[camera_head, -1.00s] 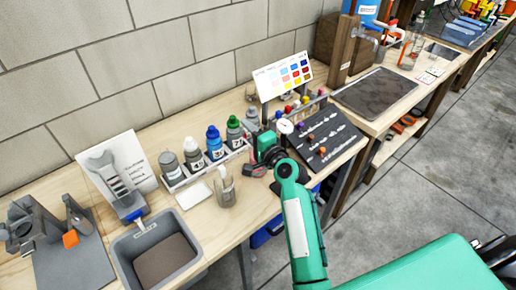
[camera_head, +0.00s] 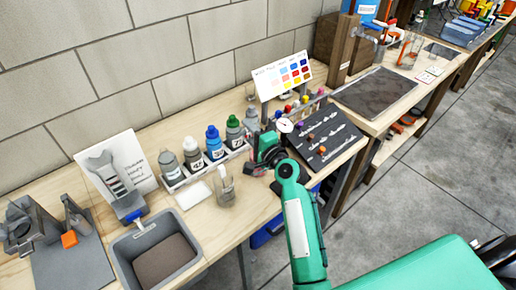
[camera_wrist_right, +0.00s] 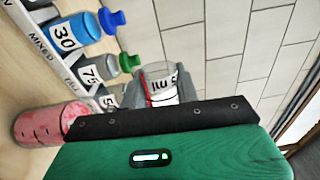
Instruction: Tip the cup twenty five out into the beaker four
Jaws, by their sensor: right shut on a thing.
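My right gripper (camera_head: 257,148) reaches over the bench in front of the bottle rack. In the right wrist view its grey fingers (camera_wrist_right: 133,96) are shut on a clear cup (camera_wrist_right: 160,88) with a white label and a red line. The label's number is not readable. The cup is tilted in that picture and looks nearly empty. A clear beaker (camera_head: 225,192) stands on the bench left of the gripper. A beaker with pink contents (camera_wrist_right: 42,126) shows at the lower left of the wrist view, apart from the cup. I cannot read a number on it. My left gripper is not in view.
Several capped bottles (camera_head: 214,146) stand in a white rack (camera_head: 208,166) behind the beaker. A white square (camera_head: 194,195) lies left of it. A grey bin (camera_head: 192,268) is at the front left, a dark sloped board (camera_head: 330,142) at the right, and a colour chart (camera_head: 283,76) behind.

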